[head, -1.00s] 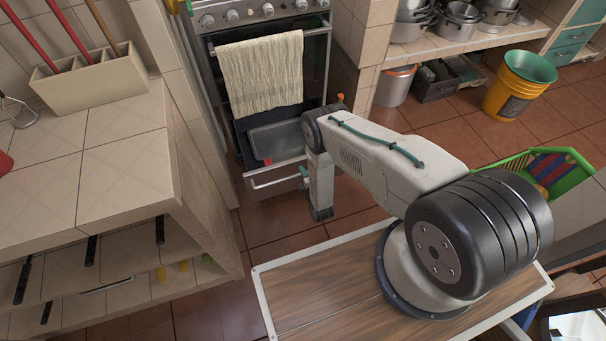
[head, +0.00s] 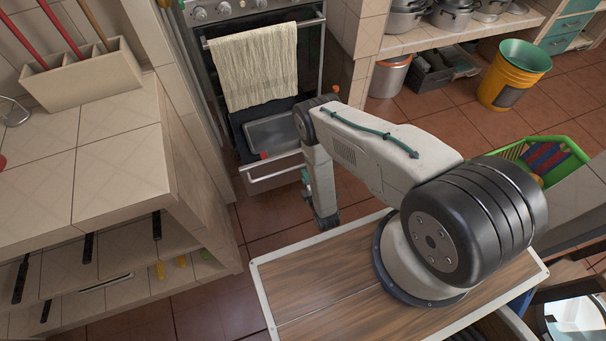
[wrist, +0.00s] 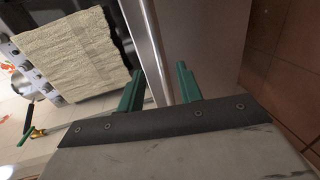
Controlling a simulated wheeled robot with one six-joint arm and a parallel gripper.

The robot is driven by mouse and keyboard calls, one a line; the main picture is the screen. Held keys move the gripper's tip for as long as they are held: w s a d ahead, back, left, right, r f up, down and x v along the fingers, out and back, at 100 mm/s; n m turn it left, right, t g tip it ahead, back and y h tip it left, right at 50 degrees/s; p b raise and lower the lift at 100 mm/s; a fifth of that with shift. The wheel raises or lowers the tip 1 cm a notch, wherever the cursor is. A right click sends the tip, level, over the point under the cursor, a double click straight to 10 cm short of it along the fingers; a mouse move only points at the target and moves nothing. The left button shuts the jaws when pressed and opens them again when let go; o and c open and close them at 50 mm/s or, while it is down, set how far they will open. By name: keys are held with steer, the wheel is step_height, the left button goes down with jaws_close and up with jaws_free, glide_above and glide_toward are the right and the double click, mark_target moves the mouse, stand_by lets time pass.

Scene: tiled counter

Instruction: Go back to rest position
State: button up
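In the head view my arm reaches out over the wooden-topped base and bends down at the elbow in front of the stove. The gripper itself is mostly hidden behind the arm there; only a small teal part shows beside the lower link. The gripper holds none of these.
A cream towel (head: 255,68) hangs on the oven handle and also shows in the wrist view (wrist: 75,58). A tiled counter (head: 110,165) stands at left. A yellow bucket (head: 500,88) and green basket (head: 570,150) are at right.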

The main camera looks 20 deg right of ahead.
stand_by(0.6)
steer(key=s+f+m+g, duration=0.6)
steer(key=f+g, duration=0.1)
steer(key=g, duration=0.2)
step_height(320, 180, up, 46)
steer(key=f+m+g, duration=0.1)
steer(key=m+g, duration=0.8)
steer(key=s+d+r+m+t, duration=0.1)
steer(key=s+r, duration=0.7)
steer(key=r, duration=0.4)
steer(key=s+r+m+t, duration=0.1)
steer(key=s+r, duration=0.6)
steer(key=r, duration=0.5)
steer(key=s+d+r+m+t, duration=0.1)
steer(key=s+r, duration=0.7)
steer(key=r, duration=0.4)
steer(key=shift+s+d+t, duration=0.3)
steer(key=shift+s, duration=0.05)
